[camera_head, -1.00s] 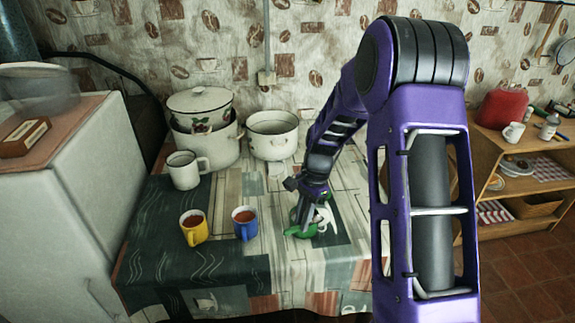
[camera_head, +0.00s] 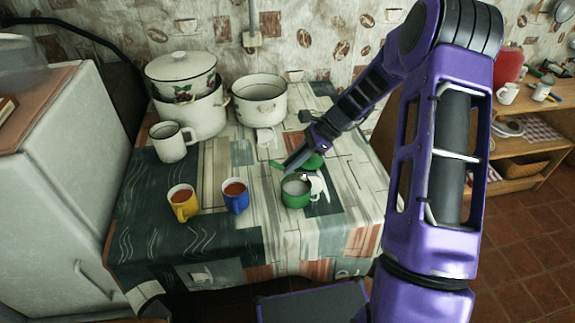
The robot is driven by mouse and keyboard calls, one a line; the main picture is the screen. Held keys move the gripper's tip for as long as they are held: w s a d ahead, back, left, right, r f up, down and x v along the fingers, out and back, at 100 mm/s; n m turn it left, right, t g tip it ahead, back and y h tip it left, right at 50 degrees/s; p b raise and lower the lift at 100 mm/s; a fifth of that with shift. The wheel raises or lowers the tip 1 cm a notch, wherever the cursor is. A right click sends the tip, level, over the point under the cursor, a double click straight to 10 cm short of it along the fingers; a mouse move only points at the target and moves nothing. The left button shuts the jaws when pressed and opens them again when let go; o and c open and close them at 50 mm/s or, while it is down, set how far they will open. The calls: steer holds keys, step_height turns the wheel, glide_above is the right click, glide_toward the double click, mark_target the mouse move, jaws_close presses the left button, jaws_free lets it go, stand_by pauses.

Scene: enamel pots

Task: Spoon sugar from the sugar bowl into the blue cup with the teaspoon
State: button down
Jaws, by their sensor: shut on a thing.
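The blue cup (camera_head: 235,199) stands on the table with brown liquid in it. To its right is the green sugar bowl (camera_head: 296,194), uncovered, with white contents showing. My gripper (camera_head: 292,166) is above and just behind the bowl, pointing down to the left. A green piece (camera_head: 313,162) that looks like the bowl's lid shows on both sides of the jaws, and they seem shut on it. The jaws hide its middle. I cannot make out the teaspoon.
A yellow cup (camera_head: 183,204) stands left of the blue cup. A white mug (camera_head: 172,146), a lidded pot (camera_head: 182,75) and an open pot (camera_head: 259,103) stand behind. The table front (camera_head: 205,240) is clear. A white cabinet (camera_head: 60,190) is at the left.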

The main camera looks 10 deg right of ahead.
mark_target(281, 165)
steer(key=shift+d+f+y+b, duration=0.25)
steer(key=shift+f+y+b, duration=0.25)
steer(key=shift+f+b, duration=0.1)
step_height(281, 165, down, 5)
steer(key=b, duration=0.4)
steer(key=shift+f, duration=0.15)
step_height(281, 165, up, 6)
steer(key=p, duration=0.5)
steer(key=shift+a, duration=0.1)
steer(key=a+h+p, duration=0.1)
steer(key=h+p, duration=0.1)
steer(key=h, duration=0.1)
steer(key=shift+a+p, duration=0.2)
steer(key=shift+p, duration=0.15)
steer(key=shift+a+f+h, duration=0.15)
steer(key=shift+a+h, duration=0.4)
steer(key=shift+h, duration=0.55)
steer(key=shift+a+h, duration=0.3)
steer(key=shift+h, duration=0.5)
